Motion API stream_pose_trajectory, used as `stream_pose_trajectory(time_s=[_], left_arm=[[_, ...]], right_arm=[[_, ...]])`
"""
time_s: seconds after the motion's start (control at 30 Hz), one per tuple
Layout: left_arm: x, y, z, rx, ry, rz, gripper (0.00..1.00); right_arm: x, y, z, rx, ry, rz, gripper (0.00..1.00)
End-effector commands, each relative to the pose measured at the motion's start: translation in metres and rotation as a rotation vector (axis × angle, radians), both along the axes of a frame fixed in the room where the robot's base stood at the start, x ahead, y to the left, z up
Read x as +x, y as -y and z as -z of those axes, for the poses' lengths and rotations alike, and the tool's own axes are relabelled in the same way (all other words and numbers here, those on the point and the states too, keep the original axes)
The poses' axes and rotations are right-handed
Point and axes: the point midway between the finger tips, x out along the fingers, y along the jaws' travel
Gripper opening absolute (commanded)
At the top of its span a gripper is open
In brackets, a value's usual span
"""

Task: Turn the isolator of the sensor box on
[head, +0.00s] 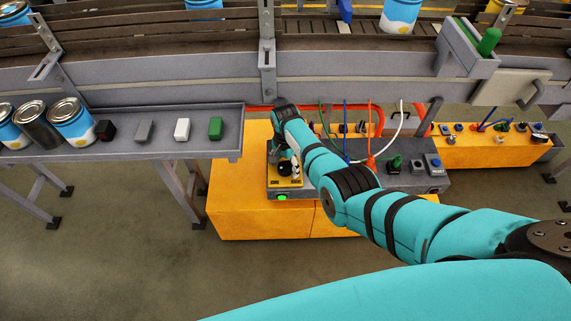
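A grey control box (318,186) lies on an orange cabinet (235,200) below the conveyor. Its left end has a yellow plate (291,183) with a dark rotary knob and small light-coloured parts, and a lit green lamp (283,197) on the front below it. I take the knob to be the isolator, but its position and any label are too small to read. My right gripper (278,158) points down at the back of the yellow plate, close to the knob; my arm partly hides it. I cannot tell contact or finger opening. My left gripper is not in view.
Coloured cables rise behind the box; a green knob (394,162) and a reset button (433,164) sit at its right. A second orange cabinet (470,152) stands right. A grey shelf (150,147) with cans and small blocks stands left. The conveyor (350,82) spans the back.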

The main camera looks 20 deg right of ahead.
Motion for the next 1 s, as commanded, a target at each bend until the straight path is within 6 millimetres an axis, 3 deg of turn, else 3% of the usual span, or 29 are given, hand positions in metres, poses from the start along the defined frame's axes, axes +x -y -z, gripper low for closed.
stream_pose_trajectory(time_s=[0.37,0.8,1.0], left_arm=[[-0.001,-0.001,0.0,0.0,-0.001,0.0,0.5],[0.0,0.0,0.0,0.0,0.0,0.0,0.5],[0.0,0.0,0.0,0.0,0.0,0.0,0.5]], right_arm=[[0.0,-0.001,-0.011,0.001,0.0,-0.001,0.7],[0.0,0.0,-0.096,0.001,0.002,-0.001,0.7],[0.0,0.0,-0.116,0.001,0.0,-0.001,0.7]])
